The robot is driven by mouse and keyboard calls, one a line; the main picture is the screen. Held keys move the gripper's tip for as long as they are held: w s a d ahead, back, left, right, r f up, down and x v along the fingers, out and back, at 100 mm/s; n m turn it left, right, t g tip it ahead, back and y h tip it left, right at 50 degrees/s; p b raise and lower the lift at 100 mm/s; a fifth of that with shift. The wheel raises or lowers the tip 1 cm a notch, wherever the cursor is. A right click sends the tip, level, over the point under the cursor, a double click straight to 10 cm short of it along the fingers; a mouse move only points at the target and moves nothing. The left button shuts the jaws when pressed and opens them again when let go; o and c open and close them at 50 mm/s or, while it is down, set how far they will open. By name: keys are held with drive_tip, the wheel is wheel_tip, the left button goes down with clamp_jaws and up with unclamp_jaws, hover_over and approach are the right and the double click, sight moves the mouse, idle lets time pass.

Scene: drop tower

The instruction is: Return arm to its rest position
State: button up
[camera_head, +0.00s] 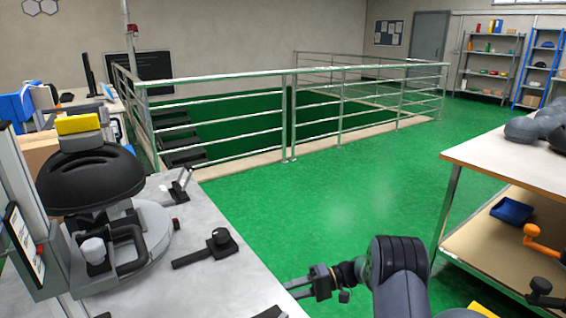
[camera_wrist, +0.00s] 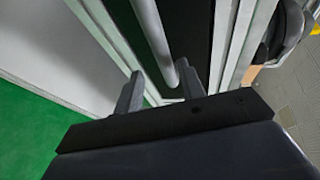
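My gripper (camera_head: 298,289) is at the bottom centre of the head view, at the right edge of the grey workbench (camera_head: 215,262). My dark arm comes in from the lower right. In the wrist view the two fingers (camera_wrist: 160,92) stand apart, with no object clearly held between them. A pale rod (camera_wrist: 150,35) shows beyond the gap; I cannot tell how far off it is.
A drop tower machine (camera_head: 92,185) with a black dome and yellow top stands on the bench at left. A black handled part (camera_head: 208,249) lies near it. A white-topped table (camera_head: 520,165) stands right. Green floor (camera_head: 330,200) is clear between, before a railing (camera_head: 290,110).

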drive_tip(key=shift+s+a, duration=0.1)
drive_tip(key=s+a, duration=0.1)
drive_tip(key=a, duration=0.1)
drive_tip(key=shift+s+a, duration=0.3)
drive_tip(key=shift+s, duration=0.05)
drive_tip(key=shift+s+d+r, duration=0.1)
drive_tip(key=shift+d+r, duration=0.05)
drive_tip(key=shift+d, duration=0.1)
drive_tip(key=v, duration=0.9)
drive_tip(key=x, duration=1)
drive_tip(key=shift+a, duration=0.1)
drive_tip(key=w+f+p+v, duration=0.1)
drive_tip(key=w+v, duration=0.1)
drive_tip(key=v, duration=1.2)
drive_tip(key=s+a+r+n+t+h, duration=0.1)
drive_tip(key=a+r+n+t+h, duration=0.2)
drive_tip(key=r, duration=0.4)
drive_tip(key=s+a+r+n+t+h, duration=0.1)
drive_tip(key=a+r+n+h, duration=0.15)
drive_tip(key=r+h, duration=0.35)
drive_tip(key=a+f+b, duration=0.2)
drive_tip(key=a+f, duration=0.2)
drive_tip(key=a, duration=0.1)
drive_tip(key=shift+w+m+y, duration=0.35)
drive_tip(key=shift+w+y, duration=0.05)
